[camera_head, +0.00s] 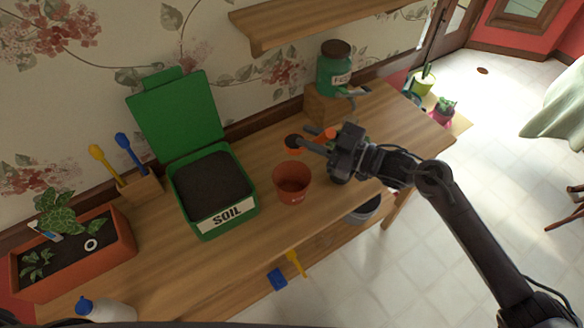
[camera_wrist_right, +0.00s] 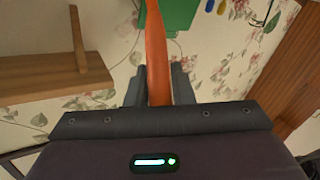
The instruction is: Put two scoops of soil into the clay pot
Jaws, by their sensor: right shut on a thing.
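My right gripper (camera_head: 318,140) is shut on an orange scoop (camera_wrist_right: 156,50), whose handle runs between the two fingers in the wrist view. In the head view the scoop's end (camera_head: 294,143) shows dark, soil-like contents and appears just above and behind the clay pot. The clay pot (camera_head: 291,195) stands upright on the wooden table. I see a reddish-brown inside and cannot tell whether it holds soil. The green soil box (camera_head: 243,207), left of the pot, has its lid (camera_head: 175,115) open and dark soil (camera_head: 210,185) inside. My left gripper is not in view.
A planter (camera_head: 115,252) and a holder with yellow and blue tools (camera_head: 140,188) stand at the left. A green jar (camera_head: 335,70) stands on a wooden block at the back. A wall shelf (camera_head: 310,22) hangs above. The table (camera_head: 250,258) is clear before the pot.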

